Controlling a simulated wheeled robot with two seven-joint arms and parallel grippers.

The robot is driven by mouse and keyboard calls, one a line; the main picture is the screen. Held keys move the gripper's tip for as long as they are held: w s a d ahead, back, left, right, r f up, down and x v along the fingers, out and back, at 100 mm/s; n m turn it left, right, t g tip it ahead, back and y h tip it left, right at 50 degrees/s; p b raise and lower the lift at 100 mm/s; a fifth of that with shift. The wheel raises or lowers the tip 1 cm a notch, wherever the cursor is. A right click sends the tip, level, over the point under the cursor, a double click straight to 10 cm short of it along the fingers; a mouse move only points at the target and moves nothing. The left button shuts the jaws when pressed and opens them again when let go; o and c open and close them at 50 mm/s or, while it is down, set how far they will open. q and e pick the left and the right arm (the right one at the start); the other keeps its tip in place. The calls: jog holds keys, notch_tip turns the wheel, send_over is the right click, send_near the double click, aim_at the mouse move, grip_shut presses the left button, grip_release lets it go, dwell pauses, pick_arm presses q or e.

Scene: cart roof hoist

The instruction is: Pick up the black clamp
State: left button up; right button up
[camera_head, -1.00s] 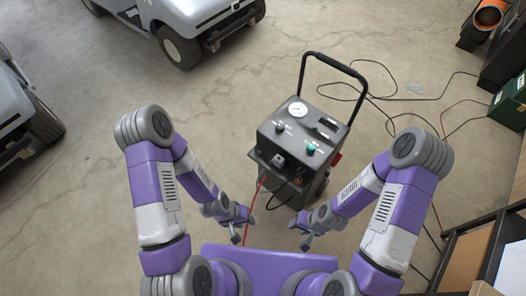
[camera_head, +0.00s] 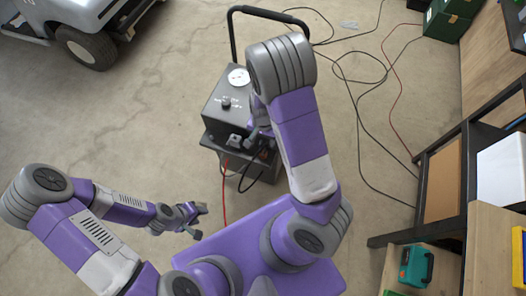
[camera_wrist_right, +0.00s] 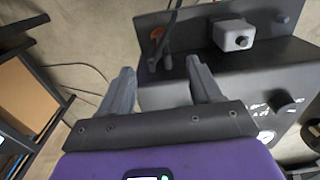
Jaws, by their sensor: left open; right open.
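The grey charger cart (camera_head: 226,100) stands upright on the floor, with a dial on top and red and black cables at its front. In the right wrist view, a slim dark piece (camera_wrist_right: 173,40), possibly the black clamp or its cable, stands at the cart's front ledge beside an orange-red spot. I cannot tell its exact shape. My right gripper (camera_wrist_right: 160,66) is open, its two grey fingers pointing at that ledge with nothing held between them. In the head view my right arm hides much of the cart's right side. My left gripper (camera_head: 198,219) is open and empty, low and left of the cart.
A red cable (camera_head: 224,196) runs down from the cart towards my base. A shelf rack (camera_head: 442,180) stands at right, with a green case (camera_head: 416,266) near it. Cables lie on the floor behind. A vehicle (camera_head: 85,30) is at upper left; floor between is clear.

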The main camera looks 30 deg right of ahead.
aim_at(263, 147)
notch_tip(263, 147, down, 7)
jog(key=b, duration=0.3)
jog(key=shift+d+f+b, duration=0.1)
jog(key=shift+f+b, duration=0.1)
jog(key=shift+b, duration=0.1)
jog(key=shift+r, duration=0.1)
grip_shut()
